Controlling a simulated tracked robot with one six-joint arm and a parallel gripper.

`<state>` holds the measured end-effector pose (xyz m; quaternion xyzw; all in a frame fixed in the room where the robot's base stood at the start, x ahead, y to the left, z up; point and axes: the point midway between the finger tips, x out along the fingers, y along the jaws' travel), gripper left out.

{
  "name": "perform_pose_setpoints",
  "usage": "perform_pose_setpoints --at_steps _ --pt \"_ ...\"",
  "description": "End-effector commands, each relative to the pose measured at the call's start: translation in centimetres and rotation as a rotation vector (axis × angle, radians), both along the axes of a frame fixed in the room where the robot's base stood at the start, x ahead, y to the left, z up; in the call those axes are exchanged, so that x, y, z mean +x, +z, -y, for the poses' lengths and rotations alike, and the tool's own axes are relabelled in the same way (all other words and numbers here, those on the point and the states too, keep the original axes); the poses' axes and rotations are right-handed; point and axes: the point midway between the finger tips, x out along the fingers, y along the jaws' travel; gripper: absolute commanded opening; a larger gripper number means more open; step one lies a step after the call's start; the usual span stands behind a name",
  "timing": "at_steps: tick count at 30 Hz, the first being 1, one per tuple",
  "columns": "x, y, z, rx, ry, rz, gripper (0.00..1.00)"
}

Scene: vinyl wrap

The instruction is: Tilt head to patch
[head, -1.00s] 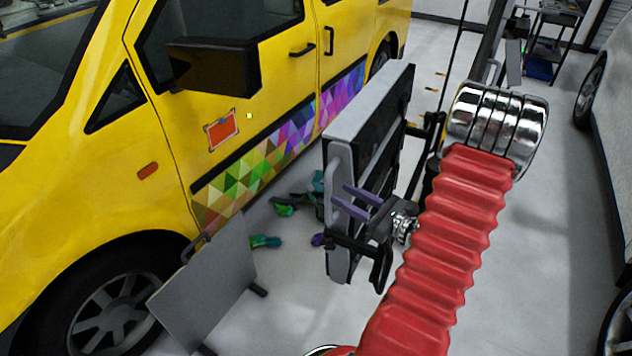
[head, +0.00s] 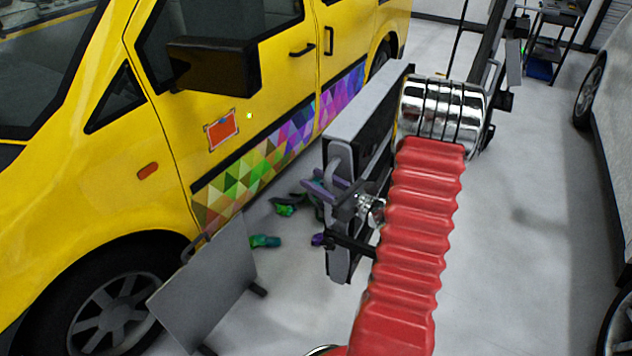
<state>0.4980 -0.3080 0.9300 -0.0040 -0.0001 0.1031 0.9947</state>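The orange-red patch (head: 222,129) is on the yellow van's door, above the colourful triangle strip, in a thin frame with marked corners. The head (head: 366,120) is a flat grey and black panel standing upright on a stand, right of the van. A grey bar handle (head: 335,158) is on its near edge. My gripper (head: 318,185) has purple fingers at the handle's lower part, one on each side as it appears. The fingers look apart; whether they touch the handle I cannot tell. My red ribbed arm hides part of the panel's back and stand.
The yellow van (head: 165,150) fills the left. A grey board (head: 205,285) leans near its front wheel. Green and purple items (head: 285,207) lie on the floor beyond. A small bright spot (head: 249,116) shows beside the patch. The floor at right is clear up to a white vehicle (head: 612,110).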

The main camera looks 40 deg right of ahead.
Motion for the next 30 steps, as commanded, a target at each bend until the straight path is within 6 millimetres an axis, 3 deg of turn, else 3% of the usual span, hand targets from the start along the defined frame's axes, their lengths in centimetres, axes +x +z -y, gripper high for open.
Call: perform_pose_setpoints --at_steps 5,20,30 --pt "-0.02 0.0 0.01 0.0 0.0 0.0 0.36" --pt "-0.03 0.0 0.0 0.0 0.001 0.0 0.01" --pt "-0.03 0.0 -0.03 0.0 0.001 0.0 0.0"
